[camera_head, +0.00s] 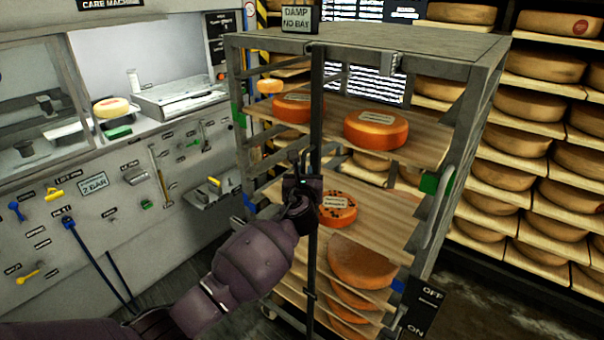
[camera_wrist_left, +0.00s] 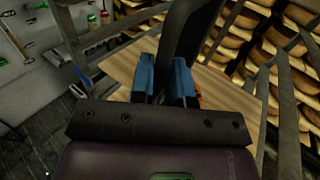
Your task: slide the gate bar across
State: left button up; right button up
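The gate bar (camera_head: 316,110) is a dark upright bar at the front of the cheese rack, running from the top edge down past the shelves. My left gripper (camera_head: 304,184) is at the bar's middle height. In the left wrist view, the blue fingertips (camera_wrist_left: 164,84) stand on either side of the dark gate bar (camera_wrist_left: 188,40), which fills the gap between them; they look closed on it. The fingers hide part of the bar. My right gripper is not in view.
The rack (camera_head: 420,42) has wooden shelves holding orange cheese wheels (camera_head: 376,129). A sign reading "DAMP NO BAT" (camera_head: 297,19) stands on top. An OFF/ON plate (camera_head: 425,308) is at lower right. A grey control panel (camera_head: 120,230) with levers stands left; shelves of cheeses (camera_head: 525,105) stand right.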

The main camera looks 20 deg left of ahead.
pick_arm(q)
jog(key=o, duration=0.3)
jog(key=shift+s+d, duration=0.1)
jog(key=shift+d, duration=0.15)
jog(key=shift+o, duration=0.2)
jog(key=shift+a, duration=0.1)
jog(key=s+d, duration=0.2)
jog(key=s, duration=0.8)
jog(key=shift+s, duration=0.3)
